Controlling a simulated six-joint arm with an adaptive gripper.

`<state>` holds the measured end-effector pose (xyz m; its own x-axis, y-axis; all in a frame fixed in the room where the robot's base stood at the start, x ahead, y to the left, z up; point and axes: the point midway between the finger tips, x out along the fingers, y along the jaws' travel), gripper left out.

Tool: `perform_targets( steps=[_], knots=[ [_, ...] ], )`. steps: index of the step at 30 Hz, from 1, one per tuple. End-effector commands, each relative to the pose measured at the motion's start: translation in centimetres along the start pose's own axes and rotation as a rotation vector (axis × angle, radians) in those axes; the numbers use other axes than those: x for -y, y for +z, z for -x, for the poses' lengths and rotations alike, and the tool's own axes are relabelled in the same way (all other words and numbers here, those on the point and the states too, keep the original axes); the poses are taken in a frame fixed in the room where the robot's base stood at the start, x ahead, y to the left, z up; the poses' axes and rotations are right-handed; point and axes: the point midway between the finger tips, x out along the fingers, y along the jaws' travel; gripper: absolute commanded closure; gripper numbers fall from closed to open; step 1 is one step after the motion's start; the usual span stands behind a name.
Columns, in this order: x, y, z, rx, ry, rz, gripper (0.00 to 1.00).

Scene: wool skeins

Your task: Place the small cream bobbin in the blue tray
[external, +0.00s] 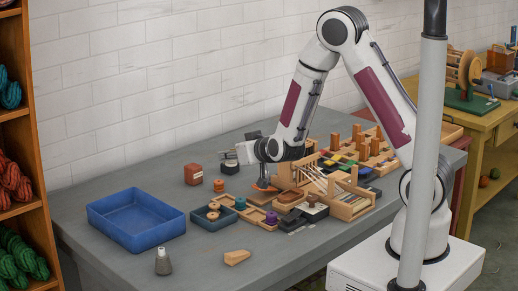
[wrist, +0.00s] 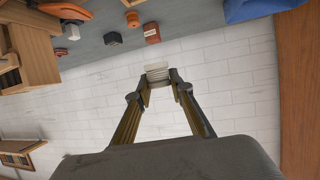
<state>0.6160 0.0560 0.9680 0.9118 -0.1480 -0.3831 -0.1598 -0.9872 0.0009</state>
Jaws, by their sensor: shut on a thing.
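My gripper (external: 240,153) is above the far part of the grey table, pointing left. In the wrist view my gripper (wrist: 160,80) is shut on a small pale, ridged piece that looks like the cream bobbin (wrist: 157,70), held between the fingertips. The bobbin is too small to make out clearly in the external view. The blue tray (external: 108,226) lies at the table's left side, to the left of and nearer than my gripper; it looks empty. A corner of the blue tray (wrist: 250,9) shows at the top right of the wrist view.
A red box (external: 193,174), an orange bobbin (external: 219,185) and a black round piece (external: 230,168) stand near my gripper. A small blue-grey tray (external: 200,222) holds bobbins. A grey cone-like piece (external: 163,263) and wooden wedge (external: 237,257) stand in front. Wooden racks (external: 350,205) crowd the right.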

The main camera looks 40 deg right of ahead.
Motion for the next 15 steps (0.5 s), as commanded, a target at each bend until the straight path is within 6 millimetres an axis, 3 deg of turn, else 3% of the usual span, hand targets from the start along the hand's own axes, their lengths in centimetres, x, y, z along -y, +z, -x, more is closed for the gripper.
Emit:
perform_targets(
  steps=[15],
  knots=[
    [-1.3,-3.4,-0.4,-0.002,-0.164,0.068,0.90]
  ],
)
